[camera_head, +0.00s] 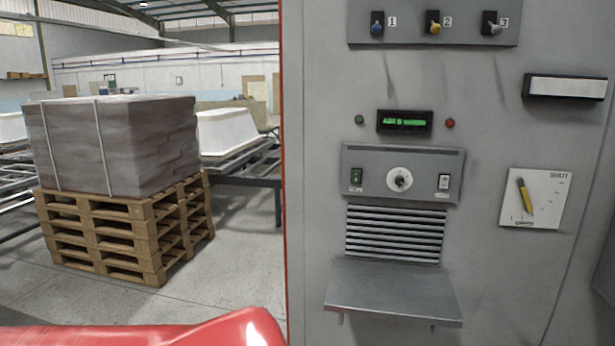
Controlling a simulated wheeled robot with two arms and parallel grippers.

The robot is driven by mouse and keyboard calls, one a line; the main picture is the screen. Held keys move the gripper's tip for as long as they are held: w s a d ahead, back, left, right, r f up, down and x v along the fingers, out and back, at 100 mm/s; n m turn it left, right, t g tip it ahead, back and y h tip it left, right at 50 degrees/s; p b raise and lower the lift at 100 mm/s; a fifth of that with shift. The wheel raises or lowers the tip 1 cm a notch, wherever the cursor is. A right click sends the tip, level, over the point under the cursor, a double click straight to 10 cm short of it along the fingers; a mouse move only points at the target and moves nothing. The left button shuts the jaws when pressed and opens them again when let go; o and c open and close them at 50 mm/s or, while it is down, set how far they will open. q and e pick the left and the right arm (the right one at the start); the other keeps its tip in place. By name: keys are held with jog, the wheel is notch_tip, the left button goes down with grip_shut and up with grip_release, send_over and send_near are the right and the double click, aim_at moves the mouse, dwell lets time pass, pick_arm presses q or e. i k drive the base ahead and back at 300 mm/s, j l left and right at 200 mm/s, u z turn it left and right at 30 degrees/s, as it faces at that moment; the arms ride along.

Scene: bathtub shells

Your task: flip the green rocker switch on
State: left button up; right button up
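The green rocker switch (356,179) sits at the left end of a grey control panel (380,196) on the front of a tall grey cabinet. It is too small here to tell which way it is tipped. A white round knob (399,179) is in the middle of that panel, and a white rocker switch (444,182) is at its right end. Neither of my grippers shows in the head view, and nothing covers the green switch.
A grey shelf (393,291) juts out below the vent slats (394,234). Above the panel are a green-lit display (404,122) and toggles on a strip (433,35). A yellow lever (525,196) is at right. Stacked pallets (125,232) bear a wrapped load at left.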

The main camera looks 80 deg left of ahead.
aim_at(356, 174)
jog(key=u, duration=0.5)
jog(key=l+u, duration=0.1)
jog(key=u, duration=0.35)
jog(key=k+u, duration=0.1)
jog(key=u, duration=0.85)
jog(key=k+u, duration=0.1)
jog(key=u, duration=0.4)
